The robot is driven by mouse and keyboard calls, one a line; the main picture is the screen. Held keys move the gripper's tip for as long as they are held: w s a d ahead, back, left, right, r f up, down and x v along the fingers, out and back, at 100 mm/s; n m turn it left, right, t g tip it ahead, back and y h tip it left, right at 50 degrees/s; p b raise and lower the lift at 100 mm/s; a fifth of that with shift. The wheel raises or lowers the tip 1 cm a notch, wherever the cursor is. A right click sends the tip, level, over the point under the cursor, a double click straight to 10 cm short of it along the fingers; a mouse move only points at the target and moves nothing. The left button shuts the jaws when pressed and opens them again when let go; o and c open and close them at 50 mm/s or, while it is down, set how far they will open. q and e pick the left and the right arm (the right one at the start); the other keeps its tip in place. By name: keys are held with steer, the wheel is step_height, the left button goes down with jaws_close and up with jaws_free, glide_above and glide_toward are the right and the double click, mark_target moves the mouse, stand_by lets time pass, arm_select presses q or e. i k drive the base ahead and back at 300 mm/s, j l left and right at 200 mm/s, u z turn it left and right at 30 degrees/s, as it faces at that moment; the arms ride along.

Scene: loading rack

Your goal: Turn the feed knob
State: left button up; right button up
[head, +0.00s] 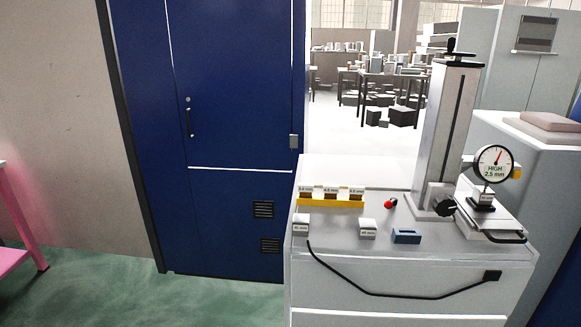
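A measuring stand with a tall grey column (446,130) stands on the right part of a grey cabinet top. A black round knob (444,205), likely the feed knob, sits low on the column's front. Below the gauge is a small labelled block (484,198) on a flat stage (490,222). A black crank (452,55) tops the column. Neither of my grippers is in view, and nothing touches the knob.
A yellow rack (330,203) holds labelled blocks at the left of the cabinet top (340,235). Loose blocks (368,228), a blue block (407,236) and a red-tipped part (391,203) lie nearby. A blue door (225,110) stands behind left; a pink table (18,210) is far left.

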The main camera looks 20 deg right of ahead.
mark_target(444, 205)
steer(key=z, duration=1.55)
